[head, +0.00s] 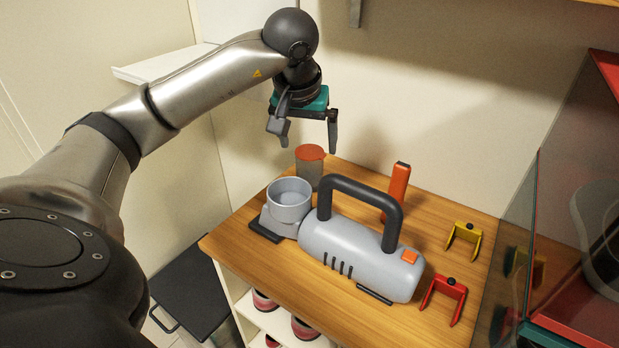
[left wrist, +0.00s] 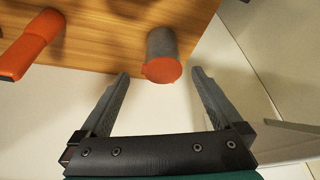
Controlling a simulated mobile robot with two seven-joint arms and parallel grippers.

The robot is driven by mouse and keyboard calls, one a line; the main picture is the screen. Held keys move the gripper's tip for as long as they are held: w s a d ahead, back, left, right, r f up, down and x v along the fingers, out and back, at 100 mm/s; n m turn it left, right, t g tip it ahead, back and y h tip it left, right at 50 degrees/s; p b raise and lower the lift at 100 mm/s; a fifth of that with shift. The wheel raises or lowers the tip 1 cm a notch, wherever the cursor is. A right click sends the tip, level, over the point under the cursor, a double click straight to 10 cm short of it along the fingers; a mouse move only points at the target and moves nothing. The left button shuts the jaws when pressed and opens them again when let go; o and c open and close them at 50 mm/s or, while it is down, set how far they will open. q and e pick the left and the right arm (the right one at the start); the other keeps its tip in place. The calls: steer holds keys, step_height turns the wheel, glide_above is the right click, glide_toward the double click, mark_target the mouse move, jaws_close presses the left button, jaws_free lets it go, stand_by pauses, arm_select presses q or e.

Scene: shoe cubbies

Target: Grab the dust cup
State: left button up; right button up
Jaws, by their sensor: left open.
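The dust cup (head: 310,172) appears to be the grey cylinder with an orange-red top, upright at the back left of the wooden surface. It also shows in the left wrist view (left wrist: 162,45), with its orange top between and just beyond the fingertips. My left gripper (head: 306,140) is open and empty above the cup, fingers pointing down, apart from it. The grey handheld vacuum (head: 360,258) with a black handle lies in front. An open round grey receptacle (head: 290,199) is at its left end. My right gripper is not in view.
An orange upright tool (head: 397,190) stands behind the vacuum. A yellow bracket (head: 463,240) and a red bracket (head: 443,297) lie at right. The wooden top (head: 225,240) sits over cubbies with red shoes. A wall is close behind, a glass-sided case at right.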

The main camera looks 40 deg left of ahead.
mark_target(310, 155)
arm_select(q)
steer(key=x, duration=0.2)
steer(key=shift+f, duration=0.3)
steer(key=shift+b+x, duration=0.45)
steer(key=shift+x, duration=0.5)
steer(key=shift+w+a+f, duration=0.15)
steer(key=shift+w+f, duration=0.1)
steer(key=shift+f, duration=0.15)
steer(key=b+x, duration=0.1)
steer(key=x, duration=0.1)
steer(key=shift+a+f+b, duration=0.25)
steer(key=shift+b, duration=0.05)
steer(key=shift+x, duration=0.85)
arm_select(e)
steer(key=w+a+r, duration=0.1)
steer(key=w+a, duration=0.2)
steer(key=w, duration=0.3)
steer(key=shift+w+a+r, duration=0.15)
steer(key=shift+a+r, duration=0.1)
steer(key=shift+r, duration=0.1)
arm_select(q)
steer(key=c, duration=1.4)
steer(key=shift+o, duration=0.2)
